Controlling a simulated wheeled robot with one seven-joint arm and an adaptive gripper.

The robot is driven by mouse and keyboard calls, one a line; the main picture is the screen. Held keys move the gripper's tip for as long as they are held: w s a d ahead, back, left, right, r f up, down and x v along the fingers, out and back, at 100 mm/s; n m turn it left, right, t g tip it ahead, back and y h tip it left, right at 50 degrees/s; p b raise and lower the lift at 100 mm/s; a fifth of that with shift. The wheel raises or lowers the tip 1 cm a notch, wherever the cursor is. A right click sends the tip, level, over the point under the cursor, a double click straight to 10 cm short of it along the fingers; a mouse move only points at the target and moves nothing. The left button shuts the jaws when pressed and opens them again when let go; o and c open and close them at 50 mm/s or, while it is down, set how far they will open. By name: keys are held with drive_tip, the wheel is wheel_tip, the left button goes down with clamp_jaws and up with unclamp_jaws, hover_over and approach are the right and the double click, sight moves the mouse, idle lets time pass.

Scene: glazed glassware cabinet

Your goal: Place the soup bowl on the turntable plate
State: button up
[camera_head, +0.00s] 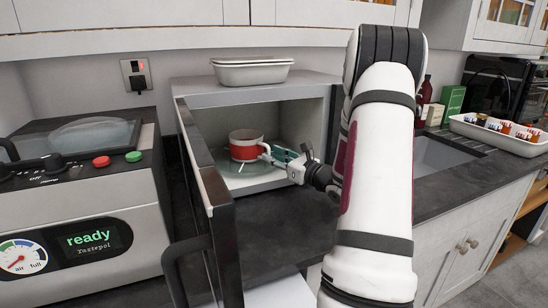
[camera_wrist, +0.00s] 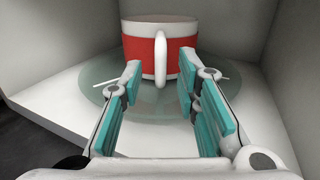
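The soup bowl (camera_head: 244,152) is red with a white rim, base and handle. It stands upright inside the open microwave, and in the wrist view the bowl (camera_wrist: 136,52) appears to rest on the turntable plate (camera_wrist: 98,95). The plate is clear glass and shows around the bowl's base in the head view (camera_head: 228,170). My gripper (camera_head: 270,155) reaches into the microwave from the right, at the bowl's handle side. In the wrist view my gripper (camera_wrist: 159,78) has its teal-padded fingers apart, one on each side of the handle, with visible gaps.
The open microwave door (camera_head: 212,200) stands at the left of the opening.

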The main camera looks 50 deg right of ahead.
drive_tip(key=s, duration=1.1)
drive_tip(key=shift+s+a+f, duration=0.15)
drive_tip(key=shift+s+a, duration=0.1)
drive_tip(key=shift+a, duration=0.05)
